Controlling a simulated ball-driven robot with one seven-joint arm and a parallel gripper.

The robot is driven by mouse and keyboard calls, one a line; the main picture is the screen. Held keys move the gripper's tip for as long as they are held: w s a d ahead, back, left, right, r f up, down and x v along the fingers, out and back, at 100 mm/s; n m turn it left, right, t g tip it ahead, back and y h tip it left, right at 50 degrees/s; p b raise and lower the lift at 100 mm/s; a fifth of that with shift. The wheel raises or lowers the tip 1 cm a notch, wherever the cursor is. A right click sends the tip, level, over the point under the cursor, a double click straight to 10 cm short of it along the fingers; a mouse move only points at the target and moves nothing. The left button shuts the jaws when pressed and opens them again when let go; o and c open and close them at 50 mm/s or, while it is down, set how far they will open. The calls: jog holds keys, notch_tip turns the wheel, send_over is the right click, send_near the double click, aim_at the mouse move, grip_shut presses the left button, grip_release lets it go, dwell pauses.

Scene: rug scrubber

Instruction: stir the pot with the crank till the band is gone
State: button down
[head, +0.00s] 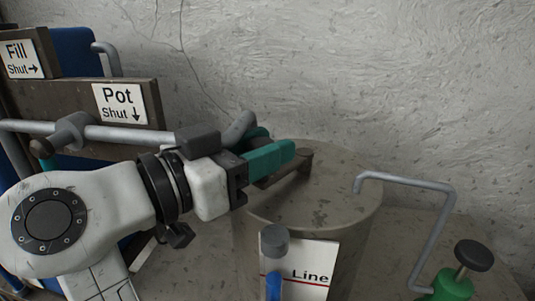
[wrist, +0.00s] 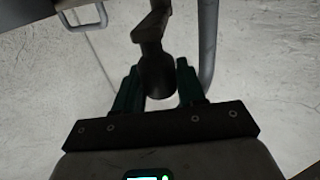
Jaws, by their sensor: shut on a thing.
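The pot (head: 345,215) is a large grey-brown drum with a flat, speckled lid. The crank (head: 297,166) is a dark brown arm on top of the lid. My gripper (head: 278,152), with teal fingers, reaches in from the left over the lid. In the wrist view the crank's dark knob (wrist: 158,78) sits between the two fingertips, and its arm runs up from there. My gripper is shut on this knob. A grey-capped tube with a blue part (head: 273,288) stands before a white "Line" card (head: 308,262) with a red line. No band on it can be made out.
A grey bent pipe (head: 430,187) rises right of the pot, beside a green part with a black knob (head: 474,255). Left, boards carry "Pot Shut" (head: 120,103) and "Fill Shut" (head: 22,58) signs. A rough pale wall (head: 400,70) stands close behind.

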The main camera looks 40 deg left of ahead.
jog(key=shift+a+f, duration=0.1)
jog(key=shift+a, duration=0.05)
jog(key=c, duration=0.8)
grip_release()
jog(key=s, duration=0.3)
jog(key=s+b, duration=0.1)
jog(key=s, duration=0.3)
jog(key=s+a, duration=0.1)
jog(key=s, duration=0.2)
jog(key=shift+s+a+b, duration=0.1)
jog(key=shift+s+b, duration=0.2)
jog(key=shift+s, duration=0.05)
